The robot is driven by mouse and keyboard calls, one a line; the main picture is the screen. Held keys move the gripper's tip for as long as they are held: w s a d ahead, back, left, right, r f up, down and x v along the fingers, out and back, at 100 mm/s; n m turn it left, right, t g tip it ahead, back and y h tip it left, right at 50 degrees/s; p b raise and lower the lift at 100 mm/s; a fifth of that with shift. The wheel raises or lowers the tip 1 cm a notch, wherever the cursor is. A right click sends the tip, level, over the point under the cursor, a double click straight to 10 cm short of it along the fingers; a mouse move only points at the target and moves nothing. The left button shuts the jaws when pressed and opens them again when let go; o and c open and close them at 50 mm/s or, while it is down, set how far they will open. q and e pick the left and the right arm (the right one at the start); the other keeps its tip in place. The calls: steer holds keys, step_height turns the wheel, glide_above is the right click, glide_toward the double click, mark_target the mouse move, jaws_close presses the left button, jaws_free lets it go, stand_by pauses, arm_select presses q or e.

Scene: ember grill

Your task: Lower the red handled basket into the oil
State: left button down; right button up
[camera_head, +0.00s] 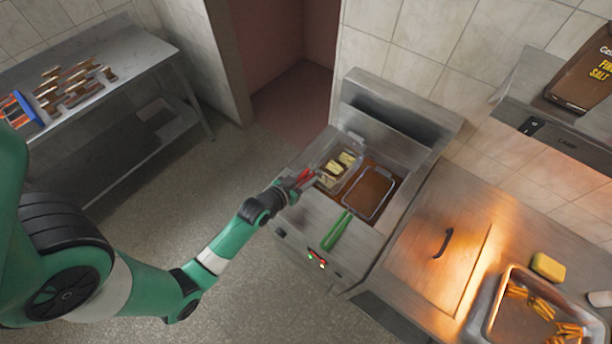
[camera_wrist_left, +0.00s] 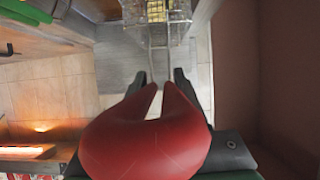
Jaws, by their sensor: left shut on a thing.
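The red handled basket (camera_head: 329,180) is a wire basket with pale yellow food pieces inside, at the left half of the fryer (camera_head: 312,224). Its red handle (camera_head: 305,176) points toward my left arm. My left gripper (camera_head: 293,183) is shut on this handle. In the left wrist view, the red handle (camera_wrist_left: 140,142) fills the lower middle between my left gripper's fingers (camera_wrist_left: 160,80), and the wire basket (camera_wrist_left: 160,12) shows at the top edge. I cannot tell how high the basket is over the oil. My right gripper is not in view.
A green handled basket (camera_head: 337,231) sits in the brown oil (camera_head: 371,187) on the right. A counter (camera_head: 410,262) with a tray of fries (camera_head: 487,322) and a yellow block (camera_head: 548,266) stands right. A steel table (camera_head: 130,62) stands far left. Open floor lies between.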

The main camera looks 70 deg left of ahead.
arm_select(q)
step_height(320, 180, down, 9)
steer(key=b, duration=0.7)
steer(key=shift+f, duration=0.1)
steer(key=shift+f+b, duration=0.65)
steer(key=shift+f, duration=0.1)
steer(key=shift+c, duration=1.8)
jaws_free()
steer(key=shift+f, duration=0.1)
steer(key=p+v, duration=0.1)
steer(key=v, duration=1)
steer(key=shift+s, duration=0.3)
